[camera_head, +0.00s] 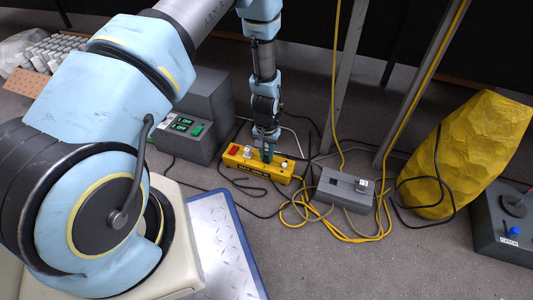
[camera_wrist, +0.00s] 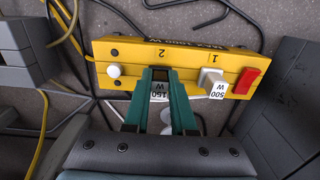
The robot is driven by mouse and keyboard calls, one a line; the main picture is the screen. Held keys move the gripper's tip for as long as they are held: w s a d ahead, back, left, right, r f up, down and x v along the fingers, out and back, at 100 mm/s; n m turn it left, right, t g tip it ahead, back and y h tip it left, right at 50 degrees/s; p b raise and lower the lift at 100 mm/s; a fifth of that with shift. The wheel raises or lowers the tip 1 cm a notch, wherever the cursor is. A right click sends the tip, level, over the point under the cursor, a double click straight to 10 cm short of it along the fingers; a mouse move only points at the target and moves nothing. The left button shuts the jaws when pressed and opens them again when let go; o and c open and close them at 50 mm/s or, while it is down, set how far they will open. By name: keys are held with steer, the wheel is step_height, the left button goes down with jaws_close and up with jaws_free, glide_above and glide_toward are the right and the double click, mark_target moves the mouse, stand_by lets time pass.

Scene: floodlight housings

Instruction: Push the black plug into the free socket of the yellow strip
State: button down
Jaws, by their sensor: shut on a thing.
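The yellow strip (camera_head: 258,167) lies on the grey floor. It also shows in the wrist view (camera_wrist: 135,47), with a red switch (camera_wrist: 245,82) and a plug labelled 500 W (camera_wrist: 212,80) at position 1. My gripper (camera_wrist: 163,75) is at position 2, with its green fingers shut on a plug labelled 150 W (camera_wrist: 158,90). The fingers hide most of this plug's body and the socket, so I cannot tell whether its pins are in. In the head view my gripper (camera_head: 267,150) points down at the strip.
A white knob (camera_wrist: 113,71) sits at the strip's other end. A grey control box (camera_head: 184,138) stands behind left. A grey box with a white plug (camera_head: 345,190) lies to the right among loose yellow and black cables. A yellow faceted object (camera_head: 463,150) stands further right.

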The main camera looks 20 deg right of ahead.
steer(key=shift+f, duration=0.55)
steer(key=c, duration=0.7)
jaws_free()
steer(key=shift+o, duration=0.2)
steer(key=shift+r, duration=0.15)
steer(key=shift+r+p, duration=2.85)
steer(key=shift+r, duration=0.6)
